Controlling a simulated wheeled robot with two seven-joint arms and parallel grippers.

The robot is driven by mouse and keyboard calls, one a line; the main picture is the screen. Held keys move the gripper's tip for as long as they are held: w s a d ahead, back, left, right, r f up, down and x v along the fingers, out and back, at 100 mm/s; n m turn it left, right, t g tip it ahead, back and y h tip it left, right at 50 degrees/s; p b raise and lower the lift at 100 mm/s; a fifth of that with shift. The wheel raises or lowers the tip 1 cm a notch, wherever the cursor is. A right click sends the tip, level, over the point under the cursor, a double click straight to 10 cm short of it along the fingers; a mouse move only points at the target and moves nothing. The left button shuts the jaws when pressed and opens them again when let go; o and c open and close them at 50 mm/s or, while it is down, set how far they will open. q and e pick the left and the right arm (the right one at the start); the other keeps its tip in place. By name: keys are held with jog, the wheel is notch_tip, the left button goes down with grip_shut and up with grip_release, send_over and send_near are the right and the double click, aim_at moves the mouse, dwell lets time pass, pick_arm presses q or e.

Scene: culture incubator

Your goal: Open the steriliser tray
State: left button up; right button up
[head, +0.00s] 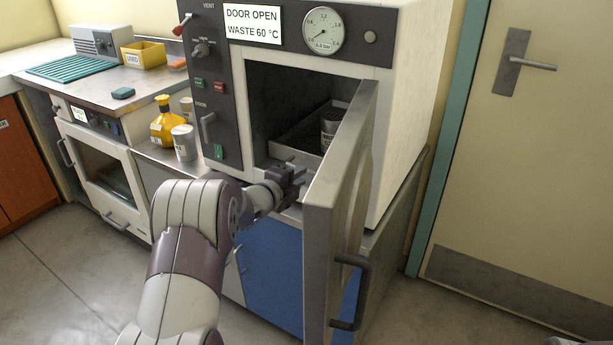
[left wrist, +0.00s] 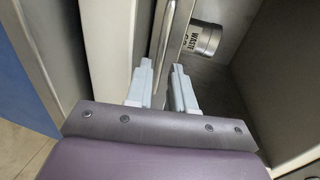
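The steriliser's metal tray (head: 297,136) lies inside the chamber, with a can labelled WASTE (head: 328,125) on it. In the left wrist view the tray's front edge and bar (left wrist: 166,38) run close to my fingertips, and the can (left wrist: 202,39) shows beyond. My left gripper (head: 296,174) is at the chamber mouth, in front of the tray. In the left wrist view its two fingers (left wrist: 163,65) are apart, with the bar in line with the gap; I see no clear grip on it. My right gripper is not in view.
The steriliser door (head: 335,200) stands open to the right of my left gripper, its handle outward. The sign (head: 253,24) reads DOOR OPEN, WASTE 60 °C. A yellow bottle (head: 165,125) and a can (head: 184,143) stand on the left counter. A room door (head: 530,130) is at the right.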

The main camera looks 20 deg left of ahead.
pick_arm(q)
jog(key=shift+x, duration=1.9)
grip_shut()
jog(key=shift+s+f, duration=0.1)
jog(key=shift+s, duration=0.05)
